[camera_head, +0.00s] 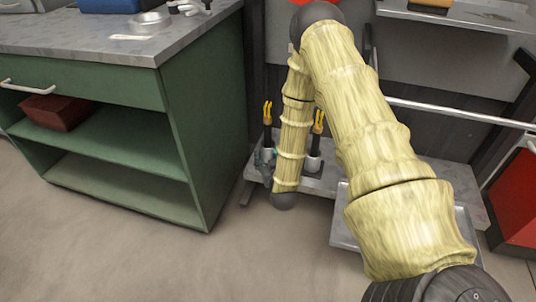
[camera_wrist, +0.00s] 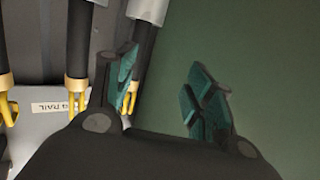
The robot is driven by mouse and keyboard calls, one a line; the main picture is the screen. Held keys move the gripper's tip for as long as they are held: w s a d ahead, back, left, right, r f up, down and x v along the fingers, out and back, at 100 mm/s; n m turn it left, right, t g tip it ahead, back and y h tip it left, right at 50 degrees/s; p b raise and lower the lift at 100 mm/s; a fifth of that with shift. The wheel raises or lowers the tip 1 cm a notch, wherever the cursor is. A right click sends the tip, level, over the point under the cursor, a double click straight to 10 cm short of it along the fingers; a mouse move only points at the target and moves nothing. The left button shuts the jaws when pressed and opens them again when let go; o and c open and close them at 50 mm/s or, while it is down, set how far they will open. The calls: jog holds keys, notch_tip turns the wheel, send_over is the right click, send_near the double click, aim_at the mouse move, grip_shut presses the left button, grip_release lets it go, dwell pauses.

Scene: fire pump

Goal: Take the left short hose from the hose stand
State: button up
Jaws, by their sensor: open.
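The left short hose (camera_head: 267,114) is black with a yellow forked end pointing up. It stands in the hose stand (camera_head: 312,163), left of my forearm in the head view. In the wrist view, which appears upside down, it is the hose (camera_wrist: 144,50) nearest the green cabinet, with its yellow prongs partly behind one finger. My gripper (camera_wrist: 160,78) is open and empty, with teal finger pads. One finger overlaps the hose in view; I cannot tell whether they touch. In the head view my gripper (camera_head: 265,157) is small and partly hidden beside the stand.
A second hose (camera_head: 318,121) stands right of my forearm; the wrist view shows more hoses (camera_wrist: 79,40) and a rail label (camera_wrist: 50,107). The green cabinet (camera_head: 205,120) stands close on the left. A metal bar (camera_head: 460,112) is on the right. The floor in front is clear.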

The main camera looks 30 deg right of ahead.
aim_at(269, 136)
jog(key=shift+m+t+h, duration=0.4)
jog(key=shift+t+h, duration=0.3)
jog(key=shift+h, duration=0.1)
jog(key=w+d+b, duration=0.2)
jog(key=w+d, duration=0.1)
jog(key=w+d+b, duration=0.2)
jog(key=w+d, duration=0.1)
jog(key=w, duration=0.1)
jog(key=shift+w+d+r, duration=0.1)
jog(key=shift+w+r, duration=0.05)
jog(key=b+x, duration=0.2)
jog(key=x, duration=0.1)
jog(key=shift+w+d+f+b, duration=0.25)
jog(key=shift+f+b, duration=0.15)
jog(key=shift+w+d+r, duration=0.15)
jog(key=shift+w+d, duration=0.15)
jog(key=shift+w, duration=0.35)
grip_shut()
